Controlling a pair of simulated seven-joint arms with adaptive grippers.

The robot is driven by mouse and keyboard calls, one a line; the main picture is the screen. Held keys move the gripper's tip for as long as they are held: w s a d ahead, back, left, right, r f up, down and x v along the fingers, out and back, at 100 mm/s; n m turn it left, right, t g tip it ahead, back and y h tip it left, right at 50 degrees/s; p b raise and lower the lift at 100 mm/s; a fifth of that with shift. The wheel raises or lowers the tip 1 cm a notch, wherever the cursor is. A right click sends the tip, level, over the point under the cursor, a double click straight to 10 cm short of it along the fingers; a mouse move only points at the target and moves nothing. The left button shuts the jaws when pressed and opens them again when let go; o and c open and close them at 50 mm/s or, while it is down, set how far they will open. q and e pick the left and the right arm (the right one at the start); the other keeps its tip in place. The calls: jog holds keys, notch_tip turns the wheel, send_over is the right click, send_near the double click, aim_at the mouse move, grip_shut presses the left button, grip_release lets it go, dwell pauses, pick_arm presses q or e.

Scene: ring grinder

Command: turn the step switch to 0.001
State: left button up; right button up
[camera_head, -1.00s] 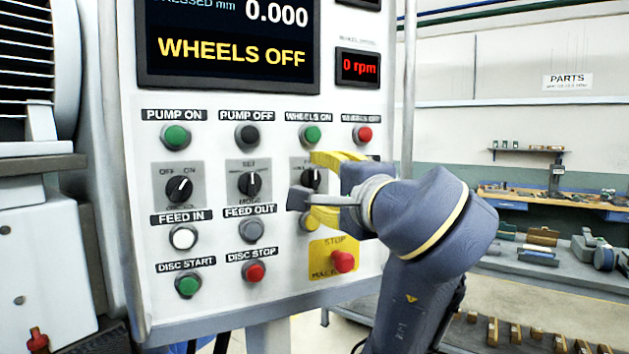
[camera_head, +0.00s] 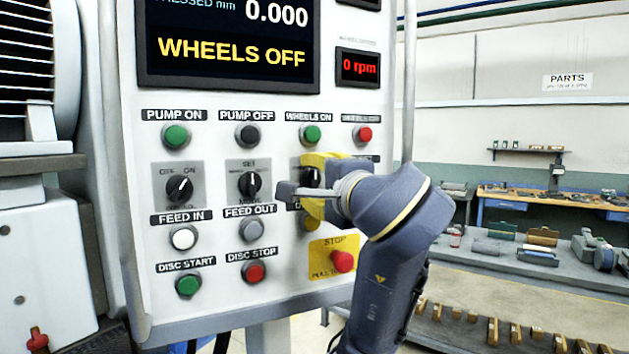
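The step switch (camera_head: 309,177) seems to be the black rotary knob at the right of the switch row on the white panel. Its plate and labels are mostly covered by my gripper, so I cannot read its setting. A grey bar of the gripper crosses just below the knob. I cannot tell whether the fingers touch the knob.
Two other rotary knobs, the OFF/ON one (camera_head: 179,188) and the SET one (camera_head: 250,185), sit to the left. The red STOP button (camera_head: 342,261) is close below my gripper. The display (camera_head: 228,42) reads WHEELS OFF. A workbench (camera_head: 540,265) stands behind at right.

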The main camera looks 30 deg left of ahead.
pick_arm(q)
grip_shut()
jog(key=shift+n, duration=0.3)
jog(key=n, duration=0.4)
jog(key=shift+d+n, duration=0.1)
jog(key=shift+n, duration=0.2)
jog(key=n, duration=0.4)
jog(key=shift+r+n, duration=0.15)
jog(key=shift+n, duration=0.15)
dwell(0.4)
jog(key=shift+o, duration=2.1)
grip_release()
